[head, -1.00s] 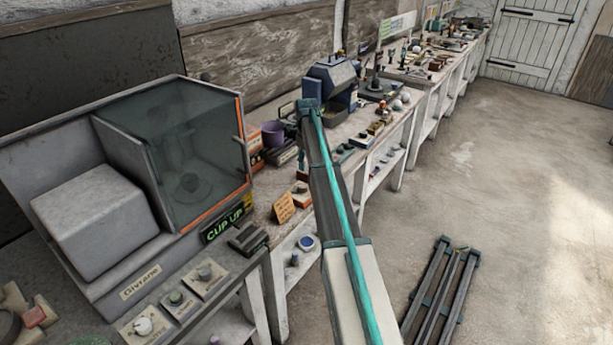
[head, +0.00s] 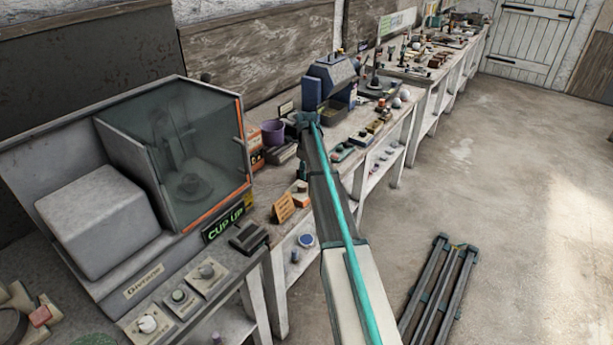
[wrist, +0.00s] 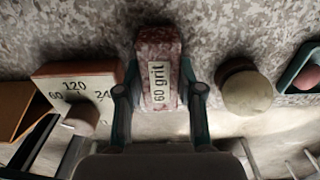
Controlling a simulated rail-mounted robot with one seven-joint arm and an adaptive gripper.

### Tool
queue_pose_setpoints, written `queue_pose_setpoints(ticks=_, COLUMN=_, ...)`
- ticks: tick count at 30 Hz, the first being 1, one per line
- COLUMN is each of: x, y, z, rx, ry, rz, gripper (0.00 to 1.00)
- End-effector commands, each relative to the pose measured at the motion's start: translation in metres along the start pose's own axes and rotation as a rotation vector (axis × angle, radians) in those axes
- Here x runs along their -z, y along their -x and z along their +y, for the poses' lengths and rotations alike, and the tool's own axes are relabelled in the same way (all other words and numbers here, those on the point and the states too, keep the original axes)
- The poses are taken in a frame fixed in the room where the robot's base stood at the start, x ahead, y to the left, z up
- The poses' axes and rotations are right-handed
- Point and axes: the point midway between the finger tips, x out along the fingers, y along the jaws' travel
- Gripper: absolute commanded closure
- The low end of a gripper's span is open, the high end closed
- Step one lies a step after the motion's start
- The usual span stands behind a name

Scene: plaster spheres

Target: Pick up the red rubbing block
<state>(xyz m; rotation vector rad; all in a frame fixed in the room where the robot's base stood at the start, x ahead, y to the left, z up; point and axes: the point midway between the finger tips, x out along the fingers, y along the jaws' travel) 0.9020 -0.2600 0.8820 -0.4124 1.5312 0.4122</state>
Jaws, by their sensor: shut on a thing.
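The red rubbing block (wrist: 159,50) is a mottled dark-red block with a white label reading "60 grit". It shows at the middle top of the wrist view, between the two teal-green fingers of my gripper (wrist: 160,92). The fingers are shut on its near part, one on each side. The far part of the block sticks out past the fingertips over the speckled bench top. I cannot tell whether it touches the bench. In the head view my gripper end (head: 303,168) hangs low at the bench, and the block is hidden there.
In the wrist view a block marked "120" (wrist: 75,82) with a round knob stands left of my gripper. A round pale knob (wrist: 246,88) and a teal tray (wrist: 302,72) lie to the right. The head view shows a purple pot (head: 272,132) and a glass-fronted machine (head: 190,150).

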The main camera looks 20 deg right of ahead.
Motion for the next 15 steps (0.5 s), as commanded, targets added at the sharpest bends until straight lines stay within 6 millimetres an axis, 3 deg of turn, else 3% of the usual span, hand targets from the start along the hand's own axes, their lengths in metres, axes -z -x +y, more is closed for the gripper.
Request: queue_pose_setpoints(ticks=15, x=-0.0004, y=0.0092, z=-0.0004, rx=0.001, ry=0.0, rz=-0.001, gripper=1.0)
